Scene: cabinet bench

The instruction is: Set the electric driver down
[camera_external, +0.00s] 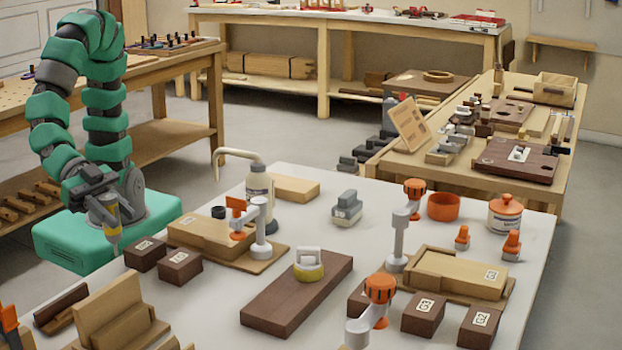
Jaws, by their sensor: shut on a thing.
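My gripper (104,212) is at the left, near the back left edge of the white bench (225,308). It is shut on a yellow and grey tool, which I take to be the electric driver (111,203). The driver points downward, with its lower end close to the bench edge, left of two dark brown blocks. Whether its tip touches anything cannot be told. The gripper hides part of the driver.
Close by are dark blocks (180,267), a wooden assembly (207,238) with an orange-handled clamp (260,228), and a white bottle (260,190). A dark board (296,295) bears a yellow-based object (309,266). Bare bench shows left of this board.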

